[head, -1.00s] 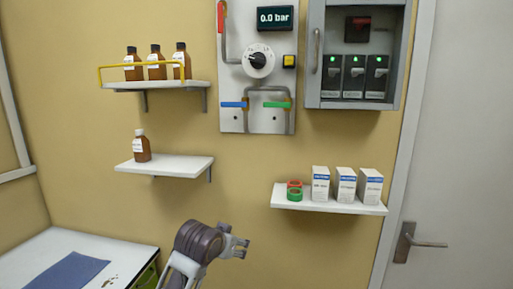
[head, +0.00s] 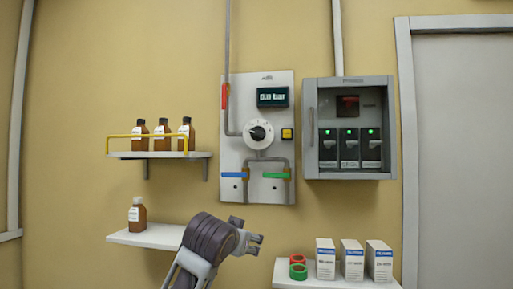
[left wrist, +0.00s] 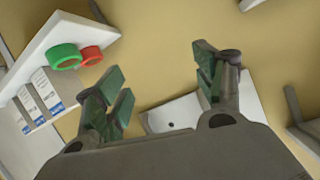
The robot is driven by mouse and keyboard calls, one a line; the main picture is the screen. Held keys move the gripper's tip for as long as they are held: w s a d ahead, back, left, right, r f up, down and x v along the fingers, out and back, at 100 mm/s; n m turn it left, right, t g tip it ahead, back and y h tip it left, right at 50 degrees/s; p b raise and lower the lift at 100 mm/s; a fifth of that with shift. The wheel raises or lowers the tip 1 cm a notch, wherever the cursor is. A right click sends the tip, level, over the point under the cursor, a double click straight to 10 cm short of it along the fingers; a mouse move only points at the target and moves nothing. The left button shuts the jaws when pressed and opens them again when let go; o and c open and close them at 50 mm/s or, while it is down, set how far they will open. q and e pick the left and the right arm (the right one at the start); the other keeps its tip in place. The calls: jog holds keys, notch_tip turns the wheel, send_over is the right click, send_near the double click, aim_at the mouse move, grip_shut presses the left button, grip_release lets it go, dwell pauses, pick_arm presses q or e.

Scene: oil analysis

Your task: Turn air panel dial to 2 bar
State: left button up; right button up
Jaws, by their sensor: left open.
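The air panel (head: 231,188) is a light grey plate on the wall. Its round white dial (head: 258,134) has a black knob in the middle. The display (head: 272,97) above the dial reads 0.0 bar. My left gripper (head: 259,243) is below the panel, well apart from the dial, open and empty. In the left wrist view its two green-padded fingers (left wrist: 165,85) are spread. A light grey plate (left wrist: 172,116) shows between and behind them, probably the panel's lower part. The dial cannot be made out there. My right gripper is not in view.
A red handle (head: 225,96), a blue lever (head: 235,175), a green lever (head: 275,175) and a yellow button (head: 287,134) surround the dial. A grey switch cabinet (head: 386,92) hangs at right. Shelves hold brown bottles (head: 162,136), white boxes (head: 352,260) and tape rings (head: 298,271).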

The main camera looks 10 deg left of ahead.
pick_arm(q)
notch_tip(320, 180, up, 15)
jog(key=s+d+t, duration=0.1)
jog(key=t, duration=0.3)
send_near(257, 132)
jog(key=shift+y, duration=0.3)
jog(key=s, duration=0.4)
jog(key=shift+s+f, duration=0.1)
jog(key=shift+f, duration=0.05)
jog(key=shift+w+d+p, duration=0.15)
jog(key=shift+w+p, duration=1.1)
jog(key=shift+w, duration=2.2)
jog(key=shift+w+d+p, duration=0.15)
jog(key=shift+w+p, duration=1.1)
jog(key=shift+w, duration=2.2)
jog(key=shift+c, duration=0.2)
jog(key=c, duration=1)
